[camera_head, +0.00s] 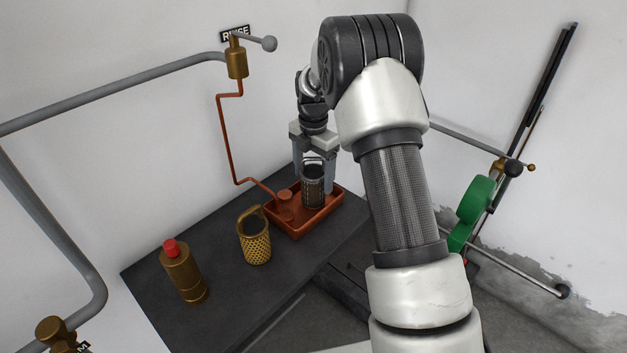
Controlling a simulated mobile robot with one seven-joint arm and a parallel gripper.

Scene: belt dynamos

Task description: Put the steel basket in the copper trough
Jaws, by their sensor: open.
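The steel basket (313,188) is a dark grey mesh cylinder with a looped handle on top. It stands upright inside the copper trough (285,231), a shallow orange-brown tray on the dark table. My gripper (314,172) points down over the trough with one finger on each side of the basket's upper part. The gripper is open. I cannot tell whether its fingers touch the basket. The basket's base is inside the trough and its contact with the floor there is hard to see.
A copper pipe from a brass valve (236,60) under a RINSE sign ends at the trough's left. A brass mesh basket (254,236) and a brass bottle with a red top (182,272) stand on the dark table (225,318). Green wheels (475,200) are at right.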

